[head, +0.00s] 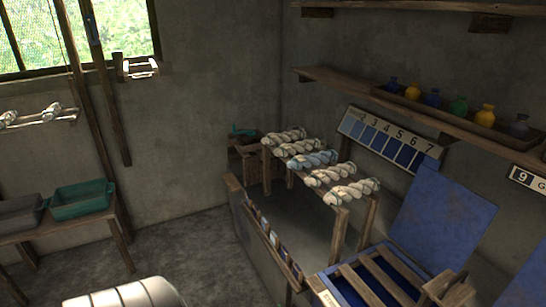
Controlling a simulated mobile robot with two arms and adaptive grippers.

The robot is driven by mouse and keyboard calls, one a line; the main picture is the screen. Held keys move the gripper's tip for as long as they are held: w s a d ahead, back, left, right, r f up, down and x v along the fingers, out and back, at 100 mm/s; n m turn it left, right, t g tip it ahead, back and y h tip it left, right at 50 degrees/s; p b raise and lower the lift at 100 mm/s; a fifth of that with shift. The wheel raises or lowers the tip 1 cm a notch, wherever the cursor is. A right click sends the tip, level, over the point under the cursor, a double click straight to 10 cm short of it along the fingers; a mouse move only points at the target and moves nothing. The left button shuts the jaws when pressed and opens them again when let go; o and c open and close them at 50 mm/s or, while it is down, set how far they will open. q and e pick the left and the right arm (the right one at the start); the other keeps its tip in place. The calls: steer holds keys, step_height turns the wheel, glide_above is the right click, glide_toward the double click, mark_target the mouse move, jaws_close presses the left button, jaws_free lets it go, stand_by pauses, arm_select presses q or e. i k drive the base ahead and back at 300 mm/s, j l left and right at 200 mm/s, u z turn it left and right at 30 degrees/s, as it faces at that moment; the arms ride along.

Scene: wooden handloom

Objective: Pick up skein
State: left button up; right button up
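Several twisted skeins lie across a wooden rack (340,216) right of the middle. From back to front they are a cream skein (287,136), another cream skein (297,147), a pale blue skein (313,159), a cream skein (330,176) and a nearest cream skein (353,192). More pale skeins (50,112) lie on a rail at the left wall, and a small pale one (140,69) sits below the window. Neither of my grippers is in view.
A grey vat (246,229) stands under the rack. A teal tray (82,200) sits on a low bench at left. A shelf (345,83) with small coloured jars runs along the right wall. Blue panels (440,215) stand at right. Floor between bench and vat is clear.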

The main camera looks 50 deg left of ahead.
mark_target(297, 163)
steer(key=u, duration=1.35)
steer(key=i+j+z, duration=0.1)
steer(key=z, duration=0.2)
steer(key=i, duration=0.1)
